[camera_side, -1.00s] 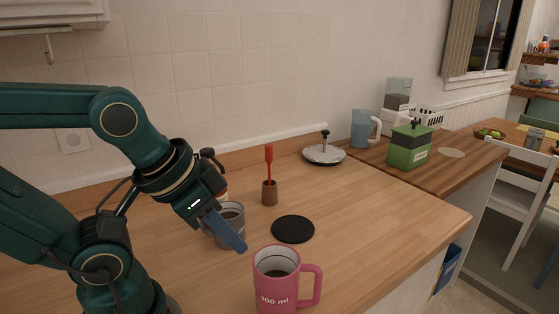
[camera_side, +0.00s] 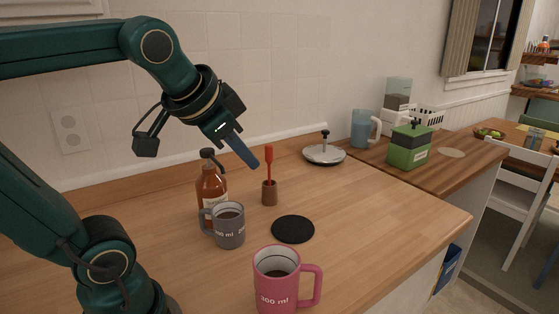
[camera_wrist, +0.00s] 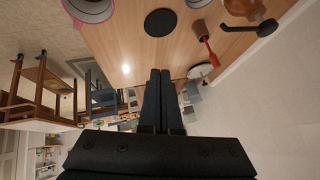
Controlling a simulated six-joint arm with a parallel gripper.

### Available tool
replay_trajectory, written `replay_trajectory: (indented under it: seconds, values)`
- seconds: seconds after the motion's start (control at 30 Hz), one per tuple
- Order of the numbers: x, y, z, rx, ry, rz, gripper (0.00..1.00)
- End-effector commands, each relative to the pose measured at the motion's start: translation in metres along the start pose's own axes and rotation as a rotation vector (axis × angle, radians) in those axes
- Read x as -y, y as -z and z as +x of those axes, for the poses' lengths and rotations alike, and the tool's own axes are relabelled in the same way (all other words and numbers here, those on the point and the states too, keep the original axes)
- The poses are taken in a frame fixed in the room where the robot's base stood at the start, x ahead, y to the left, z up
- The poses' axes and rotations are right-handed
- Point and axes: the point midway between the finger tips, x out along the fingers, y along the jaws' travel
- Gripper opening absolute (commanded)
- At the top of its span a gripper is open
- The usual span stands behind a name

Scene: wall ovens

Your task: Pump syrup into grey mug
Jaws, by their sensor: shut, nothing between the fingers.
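The grey mug (camera_side: 229,228) stands upright on the wooden counter with dark content inside and its handle to the left. Its edge shows at the top of the wrist view (camera_wrist: 198,3). The brown syrup bottle (camera_side: 211,184) with a black pump head (camera_side: 208,154) stands just behind the mug. In the wrist view, the bottle (camera_wrist: 245,8) and its black pump (camera_wrist: 266,28) are at the upper right.
A pink mug (camera_side: 276,288) stands at the front and a black round mat (camera_side: 293,229) lies right of the grey mug. A red-handled tool (camera_side: 269,162) stands in a brown holder (camera_side: 270,194) close below my gripper. A silver press (camera_side: 324,154) stands farther back.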

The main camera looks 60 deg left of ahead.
Motion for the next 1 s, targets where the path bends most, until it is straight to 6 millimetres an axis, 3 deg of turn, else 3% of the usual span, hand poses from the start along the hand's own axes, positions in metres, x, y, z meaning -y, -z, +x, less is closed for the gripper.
replay_trajectory:
  seconds: [0.1,0.23,0.4,0.5,0.7,1.0]
  values:
    - [0.053,0.024,0.001,0.014,0.134,-0.028,0.0]
    - [0.113,0.035,0.001,0.05,0.273,-0.068,0.0]
    - [0.179,0.03,0.0,0.117,0.411,-0.141,0.0]
    - [0.204,0.021,0.001,0.152,0.456,-0.188,0.0]
    - [0.219,0.005,0.005,0.197,0.475,-0.236,0.0]
    - [0.219,0.004,0.005,0.197,0.476,-0.239,0.0]
